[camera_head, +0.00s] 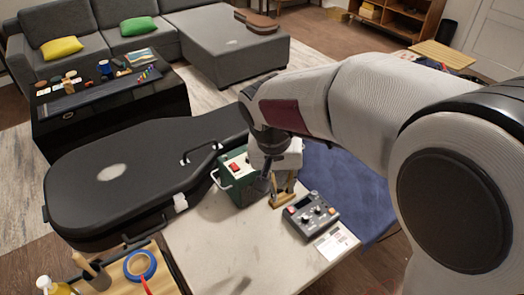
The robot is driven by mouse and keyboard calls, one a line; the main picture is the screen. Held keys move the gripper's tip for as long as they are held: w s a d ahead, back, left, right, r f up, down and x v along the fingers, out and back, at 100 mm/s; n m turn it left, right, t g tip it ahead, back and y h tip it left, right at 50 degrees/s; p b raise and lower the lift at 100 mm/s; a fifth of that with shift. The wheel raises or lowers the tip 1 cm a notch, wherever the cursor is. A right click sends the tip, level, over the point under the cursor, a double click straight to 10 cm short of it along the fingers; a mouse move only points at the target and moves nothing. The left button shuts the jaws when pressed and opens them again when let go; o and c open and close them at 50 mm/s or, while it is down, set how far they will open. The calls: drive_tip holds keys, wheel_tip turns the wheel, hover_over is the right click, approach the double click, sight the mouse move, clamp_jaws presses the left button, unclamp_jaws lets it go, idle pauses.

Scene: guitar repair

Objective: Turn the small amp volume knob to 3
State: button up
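A small dark green box with a pale top and a red switch, which looks like the small amp (236,178), stands at the far end of the pale worktop. Its volume knob and any numbers cannot be made out. My gripper (267,172) points down at the right side of the box, close to it. I cannot tell whether it touches the box. The finger opening is too small and dark to read, and my wrist hides part of the area behind it.
On the pale worktop (235,245), a grey device with several knobs (312,215) and a white label card (336,242) lie right of the box. A small wooden stand (282,192) is beside my gripper. A black guitar case (130,180) is left. The worktop's front is mostly clear.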

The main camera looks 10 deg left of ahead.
drive_tip(key=s+d+r+t, duration=0.1)
drive_tip(key=s+d+r, duration=0.25)
drive_tip(key=d, duration=0.25)
drive_tip(key=s+d+r+y, duration=0.1)
drive_tip(key=s+d+r, duration=0.1)
drive_tip(key=s+d, duration=0.35)
drive_tip(key=s+d+r+t, duration=0.1)
drive_tip(key=s+d+r, duration=0.1)
drive_tip(key=s+d, duration=0.3)
drive_tip(key=w+d+r+t, duration=0.3)
drive_tip(key=w+d, duration=0.2)
drive_tip(key=d, duration=0.2)
drive_tip(key=w+r+n+t, duration=0.2)
drive_tip(key=w+n+t, duration=0.15)
drive_tip(key=w, duration=1.65)
drive_tip(key=w+a+f+n+y, duration=0.6)
drive_tip(key=w+a+f+y, duration=0.3)
drive_tip(key=w+a+f, duration=0.4)
drive_tip(key=s+a+f+n+g+y, duration=0.3)
drive_tip(key=s+a+f+y, duration=0.4)
drive_tip(key=f, duration=0.4)
drive_tip(key=shift+s+a+g+y, duration=0.2)
drive_tip(key=shift+a+g+y, duration=0.2)
drive_tip(key=shift+g, duration=0.25)
